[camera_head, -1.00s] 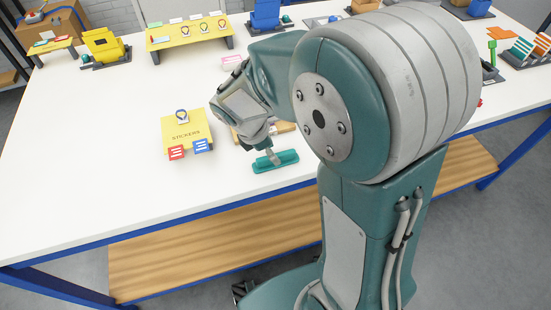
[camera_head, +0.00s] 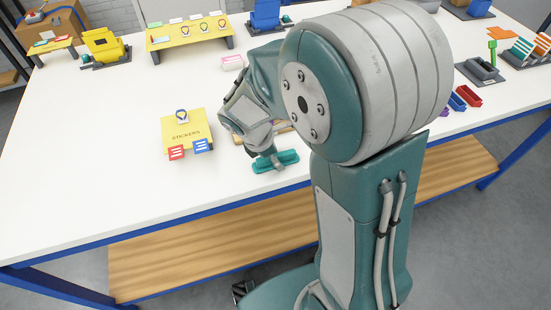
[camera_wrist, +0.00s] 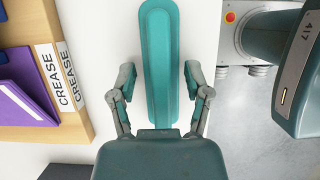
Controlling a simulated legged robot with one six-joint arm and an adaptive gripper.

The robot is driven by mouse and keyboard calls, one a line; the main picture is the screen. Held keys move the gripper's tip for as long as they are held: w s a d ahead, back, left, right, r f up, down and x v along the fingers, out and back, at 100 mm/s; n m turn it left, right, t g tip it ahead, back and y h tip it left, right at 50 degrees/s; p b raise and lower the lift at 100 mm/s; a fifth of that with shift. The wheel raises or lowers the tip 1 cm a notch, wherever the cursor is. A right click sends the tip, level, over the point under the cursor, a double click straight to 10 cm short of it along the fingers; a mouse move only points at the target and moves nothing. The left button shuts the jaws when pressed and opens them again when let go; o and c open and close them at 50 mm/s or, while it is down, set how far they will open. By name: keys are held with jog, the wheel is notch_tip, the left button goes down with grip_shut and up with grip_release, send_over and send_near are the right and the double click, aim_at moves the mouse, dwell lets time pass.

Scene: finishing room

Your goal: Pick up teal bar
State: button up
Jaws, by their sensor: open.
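The teal bar (camera_head: 275,161) lies on the white table near its front edge, just below my gripper in the head view. In the wrist view the long teal bar (camera_wrist: 159,62) runs away from the gripper palm, with its near part between the fingers. My gripper (camera_wrist: 159,82) is open, one finger on each side of the bar, with a visible gap on both sides. In the head view my gripper (camera_head: 277,163) is at the bar and partly hidden by my arm. I cannot tell how far above the table the fingertips are.
A wooden board labelled CREASE (camera_wrist: 70,82) with a purple piece (camera_wrist: 22,88) is left of the gripper in the wrist view. A yellow STICKERS box (camera_head: 187,132) stands left of the bar. Red and blue trays (camera_head: 466,97) lie at the right. The table's left front is clear.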

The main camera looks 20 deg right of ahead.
grip_shut()
jog(key=shift+r, duration=0.15)
jog(key=shift+r, duration=0.25)
notch_tip(320, 180, up, 3)
jog(key=shift+f, duration=0.1)
jog(key=s+a+r, duration=0.2)
jog(key=s+r, duration=0.8)
jog(key=s, duration=0.4)
